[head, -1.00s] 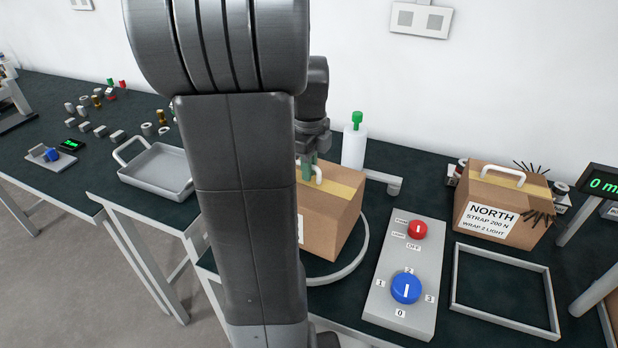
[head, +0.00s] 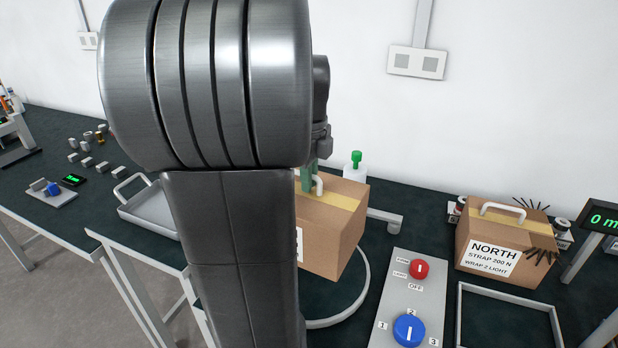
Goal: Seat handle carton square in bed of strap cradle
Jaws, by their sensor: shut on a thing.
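The handle carton (head: 335,235) is a brown box with a tan tape band and a white handle on top. It hangs over a pale round ring (head: 363,290) on the bench, and its lower corner looks clear of the bench. My gripper (head: 308,179), with greenish fingers, is shut on the carton's handle. My own arm hides the carton's left part, most of its label and part of the ring. I cannot tell for sure which fixture is the strap cradle; a grey rectangular frame (head: 509,290) lies at the front right, with no carton in it.
A second carton labelled NORTH (head: 493,258) stands behind the frame. A control panel (head: 384,315) with red and blue knobs lies between ring and frame. A white bottle with green cap (head: 355,165) stands behind the held carton. A grey tray (head: 150,213) is at left.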

